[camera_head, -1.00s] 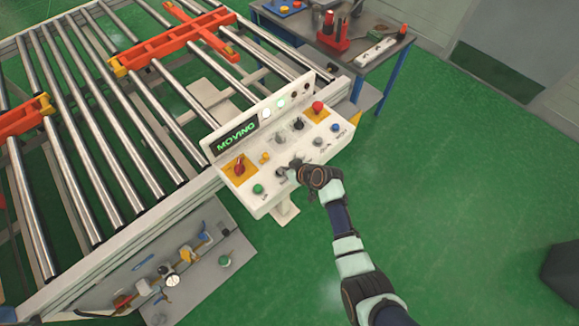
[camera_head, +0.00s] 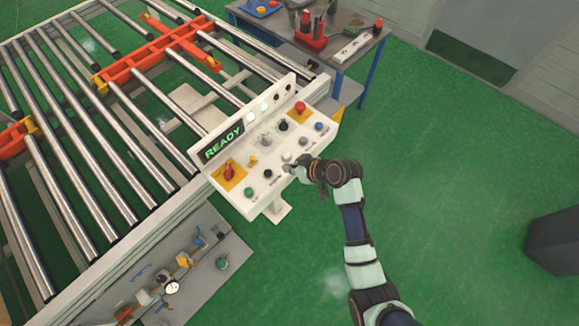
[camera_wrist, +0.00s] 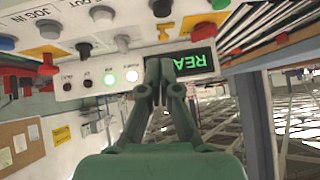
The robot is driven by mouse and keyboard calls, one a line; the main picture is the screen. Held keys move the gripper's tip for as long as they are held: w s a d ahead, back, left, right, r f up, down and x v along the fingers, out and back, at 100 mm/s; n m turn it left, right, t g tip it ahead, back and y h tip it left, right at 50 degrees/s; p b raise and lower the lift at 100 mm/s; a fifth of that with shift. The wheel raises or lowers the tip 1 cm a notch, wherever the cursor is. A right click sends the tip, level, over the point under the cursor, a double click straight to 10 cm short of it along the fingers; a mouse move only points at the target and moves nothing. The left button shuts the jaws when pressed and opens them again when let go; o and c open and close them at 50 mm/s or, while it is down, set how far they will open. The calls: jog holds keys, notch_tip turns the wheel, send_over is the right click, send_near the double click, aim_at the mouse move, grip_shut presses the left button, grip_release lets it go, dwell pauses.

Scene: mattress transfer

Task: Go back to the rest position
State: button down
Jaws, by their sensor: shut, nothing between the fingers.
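My gripper (camera_head: 292,168) is at the near edge of the white control panel (camera_head: 262,203), beside its lower row of buttons. In the wrist view my gripper (camera_wrist: 157,98) is shut with its fingers together and empty, in front of the panel face. The panel's display (camera_head: 222,142) reads READY in green. The display also shows in the wrist view (camera_wrist: 195,62), upside down and partly covered by my gripper. In the head view I cannot tell whether the fingertips touch a button.
The roller conveyor (camera_head: 120,160) with orange clamps (camera_head: 150,57) lies left of the panel. A workbench (camera_head: 350,25) with tools stands behind it. A lower shelf (camera_head: 215,270) with fittings is at the front left. A dark box (camera_head: 555,240) stands at right.

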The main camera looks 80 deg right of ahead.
dwell(0.4)
jog(key=w+a+r+n+t+y+p, duration=0.1)
jog(key=w+a+r+n+p, duration=0.35)
jog(key=w+a+r, duration=1)
jog(key=a+r+t+y+p, duration=0.1)
jog(key=a+r+p, duration=0.1)
jog(key=a+r, duration=0.7)
jog(key=a+r+n+t+y+p, duration=0.1)
jog(key=a+r+t+p, duration=0.1)
jog(key=a+r, duration=0.8)
jog(key=a+p, duration=0.1)
jog(key=a, duration=0.5)
jog(key=shift+s+a+r, duration=0.3)
jog(key=shift+a, duration=0.05)
jog(key=shift+n, duration=0.35)
